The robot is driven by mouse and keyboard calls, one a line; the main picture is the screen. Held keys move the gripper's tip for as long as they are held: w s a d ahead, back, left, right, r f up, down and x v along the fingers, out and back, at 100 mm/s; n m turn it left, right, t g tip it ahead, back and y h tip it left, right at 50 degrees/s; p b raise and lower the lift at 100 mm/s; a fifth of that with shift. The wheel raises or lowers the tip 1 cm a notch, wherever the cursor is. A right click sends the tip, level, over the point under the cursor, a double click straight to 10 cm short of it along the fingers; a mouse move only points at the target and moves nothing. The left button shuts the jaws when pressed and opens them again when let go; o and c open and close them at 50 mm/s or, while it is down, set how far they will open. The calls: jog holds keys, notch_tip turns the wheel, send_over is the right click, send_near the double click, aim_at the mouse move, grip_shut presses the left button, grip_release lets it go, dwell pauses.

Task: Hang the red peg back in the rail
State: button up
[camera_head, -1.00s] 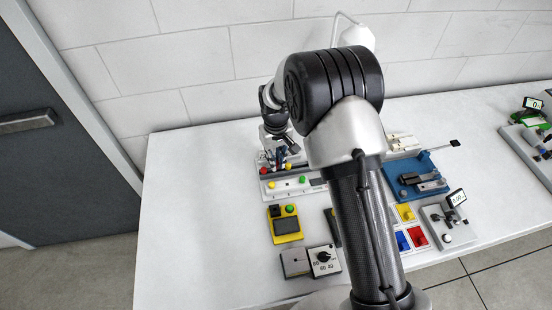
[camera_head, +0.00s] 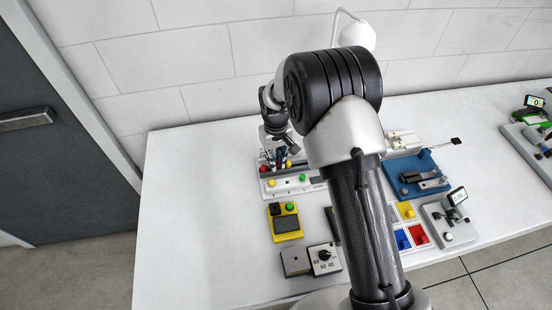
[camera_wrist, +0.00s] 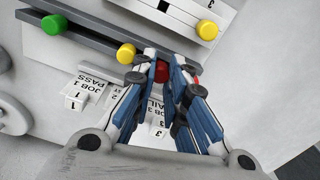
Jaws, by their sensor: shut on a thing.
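The red peg (camera_wrist: 162,72) shows as a round red end between the fingertips of my gripper (camera_wrist: 165,66) in the wrist view. The gripper is shut on it. The dark grey rail (camera_wrist: 85,35) runs along the panel, with a green peg (camera_wrist: 52,25) and a yellow peg (camera_wrist: 126,54) on it; the fingertips are close to its right end. Whether the red peg touches the rail cannot be told, as the fingers hide most of it. In the head view my gripper (camera_head: 284,146) is over the back of the panel, partly hidden by my arm.
White tags (camera_wrist: 85,90) printed with job labels lie beside the fingers. A panel with yellow knobs (camera_wrist: 207,30) is close above them. In the head view a yellow box (camera_head: 285,225) and a dial box (camera_head: 325,258) stand in front; the left table area is clear.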

jog(key=shift+f+b, duration=0.35)
jog(key=shift+f, duration=0.25)
dwell(0.6)
jog(key=o, duration=0.8)
jog(key=shift+c, duration=0.2)
notch_tip(320, 180, up, 12)
dwell(0.4)
